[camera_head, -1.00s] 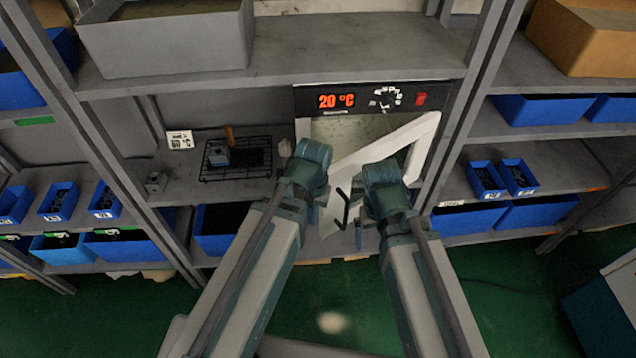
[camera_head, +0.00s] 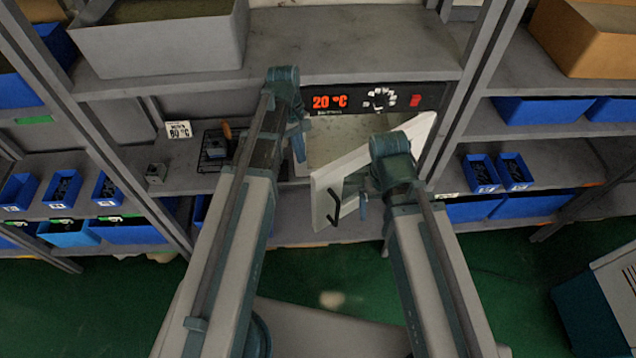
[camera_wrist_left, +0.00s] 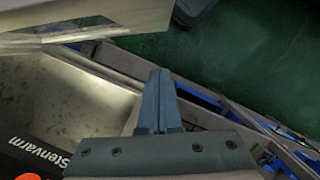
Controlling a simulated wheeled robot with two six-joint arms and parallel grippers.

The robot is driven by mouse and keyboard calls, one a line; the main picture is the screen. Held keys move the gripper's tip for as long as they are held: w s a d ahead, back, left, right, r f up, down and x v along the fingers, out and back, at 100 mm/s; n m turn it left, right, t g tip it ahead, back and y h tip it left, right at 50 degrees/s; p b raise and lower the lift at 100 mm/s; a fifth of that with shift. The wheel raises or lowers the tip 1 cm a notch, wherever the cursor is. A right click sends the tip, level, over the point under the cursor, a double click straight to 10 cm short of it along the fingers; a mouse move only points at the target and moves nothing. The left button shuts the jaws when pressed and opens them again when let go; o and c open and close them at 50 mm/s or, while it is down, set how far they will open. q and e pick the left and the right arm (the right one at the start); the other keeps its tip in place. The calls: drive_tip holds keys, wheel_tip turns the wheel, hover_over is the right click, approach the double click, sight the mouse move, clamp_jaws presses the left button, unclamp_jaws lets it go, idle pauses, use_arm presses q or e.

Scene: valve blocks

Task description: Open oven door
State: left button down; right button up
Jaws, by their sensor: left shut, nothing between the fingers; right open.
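The oven (camera_head: 370,100) shows a black panel reading 20 °C. Its white door (camera_head: 326,187) stands swung outward at an angle, joined at the right side, leaving the inside (camera_head: 345,145) visible. The door's black handle (camera_head: 331,208) is on the outer face, with no gripper around it. My left gripper (camera_head: 299,148) is shut and empty at the left edge of the oven opening. In the left wrist view its closed fingers (camera_wrist_left: 155,100) point toward the gap between the oven inside and the door (camera_wrist_left: 90,18). My right gripper (camera_head: 363,205) is open beside the door, partly hidden by its wrist.
A wire rack (camera_head: 212,150) and an 80 °C sign (camera_head: 178,129) are left of the oven, partly behind my left arm. Shelf posts rise on both sides. Blue bins (camera_head: 482,173) fill the shelves, and a grey bin (camera_head: 165,42) sits above.

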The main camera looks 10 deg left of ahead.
sight(313, 190)
use_arm(q)
drive_tip(key=s+d+f+b, duration=0.1)
drive_tip(key=f+b, duration=0.2)
drive_tip(key=s+d+f+b, duration=0.2)
drive_tip(key=f+b, duration=0.1)
drive_tip(key=s+d+f+b, duration=0.1)
drive_tip(key=f+b, duration=0.2)
drive_tip(key=shift+s+d+f+b, duration=0.3)
drive_tip(key=shift+s, duration=0.05)
idle(0.4)
